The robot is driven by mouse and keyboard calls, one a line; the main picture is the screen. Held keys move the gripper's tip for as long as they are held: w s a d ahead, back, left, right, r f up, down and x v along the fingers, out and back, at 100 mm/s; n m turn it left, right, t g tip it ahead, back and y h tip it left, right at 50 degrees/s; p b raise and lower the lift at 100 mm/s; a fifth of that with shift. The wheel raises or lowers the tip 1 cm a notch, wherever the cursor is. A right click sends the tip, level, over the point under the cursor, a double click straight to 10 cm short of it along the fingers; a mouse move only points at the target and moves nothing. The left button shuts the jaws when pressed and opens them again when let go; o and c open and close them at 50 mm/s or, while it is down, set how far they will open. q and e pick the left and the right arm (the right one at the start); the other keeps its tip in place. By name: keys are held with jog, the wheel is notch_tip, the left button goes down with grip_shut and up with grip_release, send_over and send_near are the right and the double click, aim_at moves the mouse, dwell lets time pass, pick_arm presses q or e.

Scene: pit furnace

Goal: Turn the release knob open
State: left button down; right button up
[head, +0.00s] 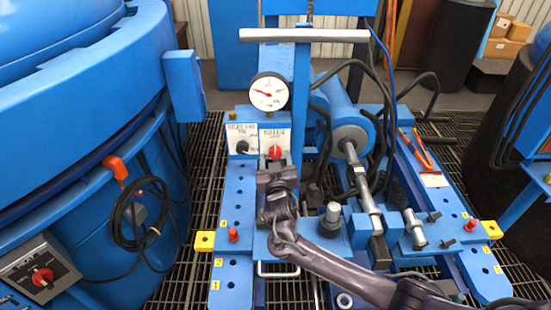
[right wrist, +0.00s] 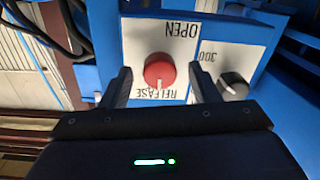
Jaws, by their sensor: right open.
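The release knob (head: 275,152) is red and round, on a white label plate (head: 272,137) on the blue press. In the right wrist view the knob (right wrist: 159,71) shows upside down, with its white pointer line towards the word RELEASE and the word OPEN on the opposite side. My right gripper (head: 275,163) is at the knob. In the right wrist view its two fingers (right wrist: 160,76) stand apart on either side of the knob, with visible gaps. Whether the fingertips reach past the knob's face is unclear. My left gripper is not in view.
A black knob (head: 242,147) on its own plate sits just left of the red one. A pressure gauge (head: 269,91) and a grey T-handle (head: 304,36) rise above. A hydraulic cylinder (head: 343,120) and hoses are to the right. A blue furnace (head: 90,100) fills the left.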

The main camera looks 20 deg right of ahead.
jog(key=shift+w, duration=0.25)
jog(key=c, duration=1)
jog(key=shift+r, duration=0.1)
